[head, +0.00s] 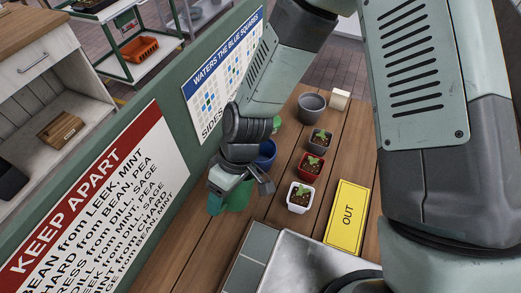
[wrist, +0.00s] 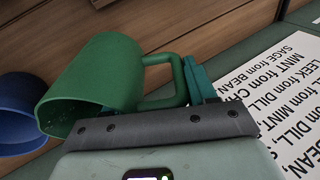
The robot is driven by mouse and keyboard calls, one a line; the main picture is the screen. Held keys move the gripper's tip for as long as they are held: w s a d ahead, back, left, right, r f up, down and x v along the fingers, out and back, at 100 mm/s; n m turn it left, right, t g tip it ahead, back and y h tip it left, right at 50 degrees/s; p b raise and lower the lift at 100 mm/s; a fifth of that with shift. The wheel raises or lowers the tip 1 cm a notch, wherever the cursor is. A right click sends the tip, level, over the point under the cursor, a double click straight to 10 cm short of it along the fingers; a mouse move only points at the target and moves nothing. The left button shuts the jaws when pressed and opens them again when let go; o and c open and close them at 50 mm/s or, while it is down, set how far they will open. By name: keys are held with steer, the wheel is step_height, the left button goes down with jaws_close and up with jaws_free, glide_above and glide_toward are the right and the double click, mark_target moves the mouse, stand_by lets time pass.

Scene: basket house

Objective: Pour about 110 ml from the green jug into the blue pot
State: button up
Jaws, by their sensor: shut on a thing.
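The green jug (head: 238,197) is at the left side of the wooden bench, partly hidden by my gripper (head: 216,202). In the wrist view my gripper (wrist: 197,80) is shut on the handle of the green jug (wrist: 95,78). The jug's open mouth faces the lower left of that view. No stream of liquid shows, and I cannot tell the jug's tilt or its level. The blue pot (head: 267,153) stands just beyond the jug, partly hidden by my wrist. In the wrist view the blue pot (wrist: 20,112) is beside the jug's mouth at the left edge.
White (head: 300,196), red (head: 311,167) and dark (head: 320,141) seedling pots stand in a row to the right. Beyond are a grey pot (head: 311,107) and a partly hidden green object (head: 277,124). A yellow OUT sign (head: 347,215) lies right. A sign-covered green panel (head: 168,110) borders the left.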

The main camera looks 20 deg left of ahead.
steer(key=shift+s+a+f+t+b, duration=0.1)
steer(key=shift+s+f+t+b, duration=0.35)
steer(key=shift+s+f+t, duration=0.8)
steer(key=shift+s+f+t+b, duration=0.2)
steer(key=shift+s+f+t, duration=0.05)
steer(key=shift+f+t, duration=0.3)
steer(key=shift+s+f+t+b, duration=0.15)
steer(key=shift+s+f+t, duration=0.05)
steer(key=shift+f+t, duration=0.25)
steer(key=shift+w+a, duration=0.1)
